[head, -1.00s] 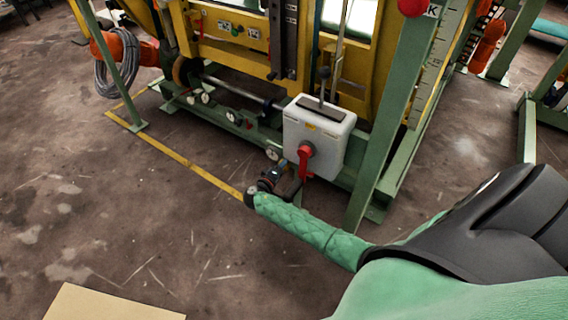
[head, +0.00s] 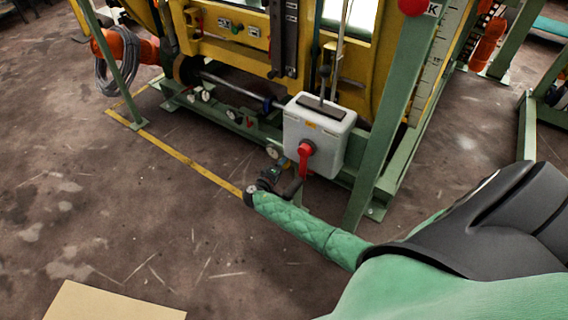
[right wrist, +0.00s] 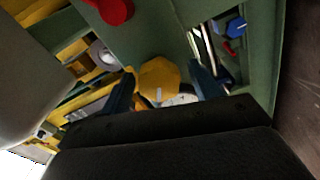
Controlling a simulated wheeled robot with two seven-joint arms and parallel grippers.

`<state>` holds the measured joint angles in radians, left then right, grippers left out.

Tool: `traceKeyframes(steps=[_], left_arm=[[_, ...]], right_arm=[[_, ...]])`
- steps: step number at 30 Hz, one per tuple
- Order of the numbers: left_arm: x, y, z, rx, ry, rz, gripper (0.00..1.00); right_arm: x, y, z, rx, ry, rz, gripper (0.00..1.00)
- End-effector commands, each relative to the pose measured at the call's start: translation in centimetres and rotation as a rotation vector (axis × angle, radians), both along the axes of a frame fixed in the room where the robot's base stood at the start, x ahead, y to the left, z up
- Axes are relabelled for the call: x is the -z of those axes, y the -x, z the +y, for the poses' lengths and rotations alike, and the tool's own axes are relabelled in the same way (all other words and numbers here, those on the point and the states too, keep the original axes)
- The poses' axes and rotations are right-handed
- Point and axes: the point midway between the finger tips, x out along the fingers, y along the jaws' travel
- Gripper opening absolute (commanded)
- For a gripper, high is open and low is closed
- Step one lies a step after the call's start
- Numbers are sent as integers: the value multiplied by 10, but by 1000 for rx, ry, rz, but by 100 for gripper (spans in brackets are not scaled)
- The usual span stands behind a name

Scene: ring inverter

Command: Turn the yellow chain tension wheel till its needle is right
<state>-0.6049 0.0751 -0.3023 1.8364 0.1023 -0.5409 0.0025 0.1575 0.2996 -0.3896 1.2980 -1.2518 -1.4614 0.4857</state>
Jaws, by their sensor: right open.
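The yellow wheel (right wrist: 158,80) shows in the right wrist view as a faceted knob with a pale mark on its face. A round white gauge (right wrist: 182,98) is partly visible just behind and below it, mostly hidden by the wheel and my gripper; its needle cannot be read. My right gripper (right wrist: 165,78) is open, with one dark blue finger on each side of the wheel. I cannot tell whether either finger touches it. In the head view my right gripper (head: 270,181) is low beside the machine frame, and the wheel is hidden there. My left gripper is not in view.
A white box (head: 318,130) with a red handle (head: 305,157) stands right above my right gripper. A green post (head: 392,115) rises to its right. A red knob (right wrist: 115,10) and a blue knob (right wrist: 236,26) are near the wheel. The floor at left is open.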

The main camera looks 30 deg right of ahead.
Motion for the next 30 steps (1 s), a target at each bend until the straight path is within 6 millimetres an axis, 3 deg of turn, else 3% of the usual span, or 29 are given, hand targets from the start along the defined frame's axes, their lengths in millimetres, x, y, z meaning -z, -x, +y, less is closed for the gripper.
traceKeyframes(steps=[15, 30], left_arm=[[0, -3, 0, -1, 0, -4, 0], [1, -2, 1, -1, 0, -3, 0]], right_arm=[[1, 26, 63, -1, -1, 2, 62], [0, 28, 68, 0, 0, 0, 62]])
